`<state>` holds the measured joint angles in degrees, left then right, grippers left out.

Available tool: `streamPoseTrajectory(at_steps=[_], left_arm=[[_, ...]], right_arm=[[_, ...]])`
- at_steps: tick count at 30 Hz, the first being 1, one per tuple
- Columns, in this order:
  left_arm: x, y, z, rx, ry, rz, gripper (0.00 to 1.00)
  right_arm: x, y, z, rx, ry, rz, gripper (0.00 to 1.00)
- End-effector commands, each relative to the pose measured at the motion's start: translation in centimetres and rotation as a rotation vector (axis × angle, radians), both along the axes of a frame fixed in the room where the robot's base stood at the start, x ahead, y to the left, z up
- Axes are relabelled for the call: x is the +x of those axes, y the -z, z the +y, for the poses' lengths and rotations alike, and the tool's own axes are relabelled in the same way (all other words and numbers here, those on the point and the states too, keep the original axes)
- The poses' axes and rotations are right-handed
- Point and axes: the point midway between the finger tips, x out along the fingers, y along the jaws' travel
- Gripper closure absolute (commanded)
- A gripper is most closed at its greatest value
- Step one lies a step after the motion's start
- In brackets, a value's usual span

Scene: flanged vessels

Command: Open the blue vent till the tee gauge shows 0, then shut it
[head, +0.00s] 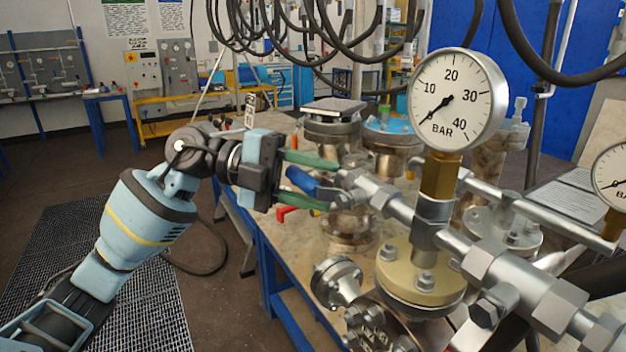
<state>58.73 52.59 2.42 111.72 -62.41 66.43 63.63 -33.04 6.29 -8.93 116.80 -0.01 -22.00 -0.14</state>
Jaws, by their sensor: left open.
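The tee gauge (450,100) is a round white dial marked in BAR, on a brass stem above the pipe tee. Its needle points to the lower left, at or close to the zero end of the scale. The blue vent handle (302,181) sits at the left end of the metal pipe. My left gripper (318,181) is open, its green fingers above and below the blue handle. I cannot tell whether they touch it. The handle's left end is close to the gripper's palm. My right gripper is not in view.
A second gauge (612,178) is cut off at the right edge. Flanged vessels and pipework crowd the bench (276,222). A red handle (290,212) lies just below the blue one. Black hoses (345,40) hang above. The floor at left is open.

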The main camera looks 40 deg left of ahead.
Motion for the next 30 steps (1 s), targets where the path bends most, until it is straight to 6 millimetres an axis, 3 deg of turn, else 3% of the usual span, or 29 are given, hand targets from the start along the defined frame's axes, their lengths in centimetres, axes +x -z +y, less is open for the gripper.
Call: streamPoseTrajectory(at_steps=[5,15,30], left_arm=[[0.00,0.01,0.00,0.000,0.000,0.000,0.57],[-0.01,0.01,0.03,0.000,0.000,0.000,1.00],[-0.04,0.50,0.01,-0.060,0.000,0.027,1.00]], right_arm=[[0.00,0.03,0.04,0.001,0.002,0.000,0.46],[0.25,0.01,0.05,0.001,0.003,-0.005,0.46],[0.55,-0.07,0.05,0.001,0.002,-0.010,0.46]])
